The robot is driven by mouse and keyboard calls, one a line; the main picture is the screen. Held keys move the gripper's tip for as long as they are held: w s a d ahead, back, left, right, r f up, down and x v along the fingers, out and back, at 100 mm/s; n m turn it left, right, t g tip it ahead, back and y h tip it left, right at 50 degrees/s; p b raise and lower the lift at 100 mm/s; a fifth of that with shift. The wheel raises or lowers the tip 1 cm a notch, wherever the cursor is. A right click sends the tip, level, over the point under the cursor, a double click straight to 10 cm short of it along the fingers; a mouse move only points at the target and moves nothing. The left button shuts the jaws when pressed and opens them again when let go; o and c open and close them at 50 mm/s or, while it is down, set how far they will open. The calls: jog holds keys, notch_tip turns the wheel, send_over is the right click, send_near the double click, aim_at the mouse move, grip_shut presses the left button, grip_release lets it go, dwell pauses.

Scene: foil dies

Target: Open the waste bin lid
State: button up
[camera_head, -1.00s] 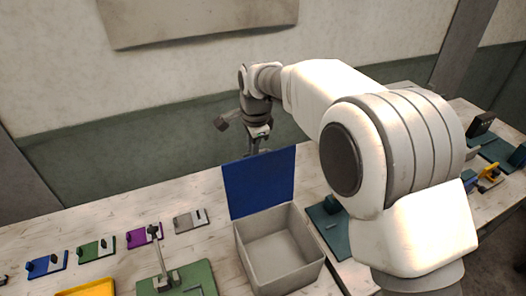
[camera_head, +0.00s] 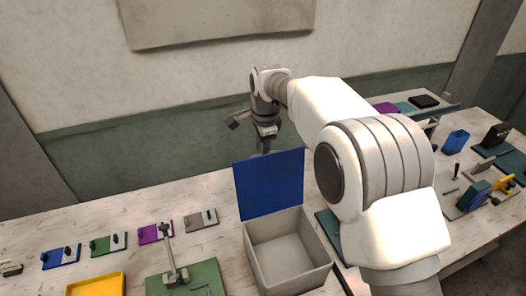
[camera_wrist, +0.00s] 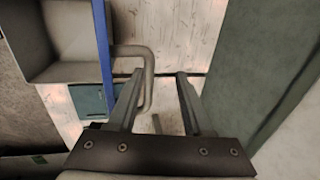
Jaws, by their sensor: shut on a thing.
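The waste bin is an open grey box (camera_head: 290,262) on the bench, its inside visible and empty. Its blue lid (camera_head: 268,186) stands raised, about upright, along the bin's back edge. My gripper (camera_head: 266,140) is just behind the lid's top edge in the head view. In the wrist view my gripper (camera_wrist: 159,74) has a grey bent handle (camera_wrist: 149,68) between its fingers, close to the left one. The handle runs from the blue lid, seen edge-on (camera_wrist: 103,48). The jaws are shut on this handle; exact contact is partly hidden by the left finger.
A green plate with an upright lever (camera_head: 190,280) and a yellow tray (camera_head: 97,285) stand left of the bin. Several small coloured fixtures line the bench behind them. More fixtures, including a blue block (camera_head: 456,142), are at the right. The wall is behind my gripper.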

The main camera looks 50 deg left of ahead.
jog(key=shift+o, duration=0.8)
jog(key=shift+a+f, duration=0.2)
jog(key=shift+a, duration=0.1)
jog(key=shift+r, duration=0.1)
jog(key=shift+d, duration=0.1)
jog(key=b+v, duration=0.1)
jog(key=v, duration=1.6)
jog(key=shift+w+d+r, duration=0.1)
jog(key=shift+w+r, duration=0.05)
jog(key=shift+w, duration=0.05)
